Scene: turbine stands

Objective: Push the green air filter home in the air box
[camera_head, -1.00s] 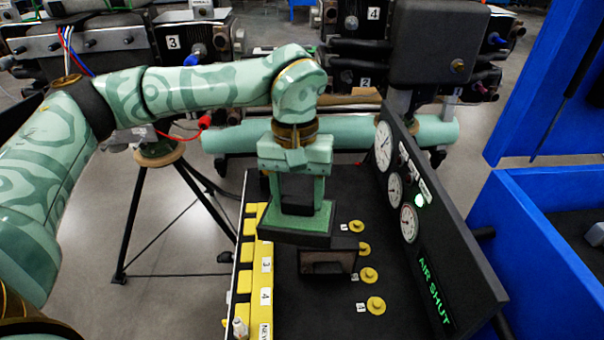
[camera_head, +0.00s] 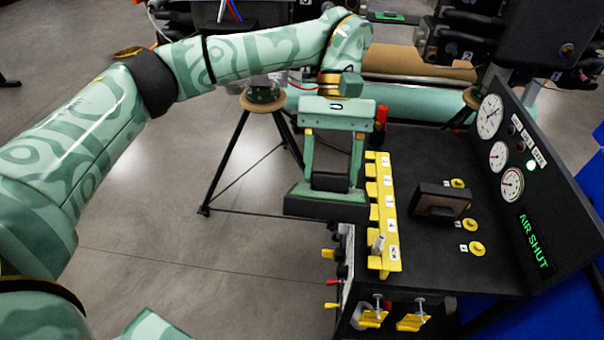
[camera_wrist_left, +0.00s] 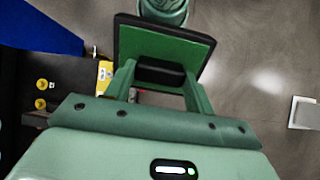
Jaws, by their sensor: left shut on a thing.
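My left gripper (camera_head: 331,180) is shut on the green air filter (camera_head: 312,203), a flat green panel with a dark rim. In the head view the filter hangs beyond the left edge of the black bench, left of the yellow strip. In the left wrist view the filter (camera_wrist_left: 190,50) fills the space past the fingers of my left gripper (camera_wrist_left: 160,80). A small dark box with an opening (camera_head: 440,203) stands on the bench, apart from the filter; I cannot tell for sure that it is the air box. My right gripper is not in view.
The black bench (camera_head: 445,270) carries the yellow strip (camera_head: 387,215), several yellow knobs (camera_head: 470,225) and a gauge panel reading AIR SHUT (camera_head: 512,185). Yellow handles (camera_head: 372,319) stick out at its front. A black tripod stand (camera_head: 238,140) is behind left.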

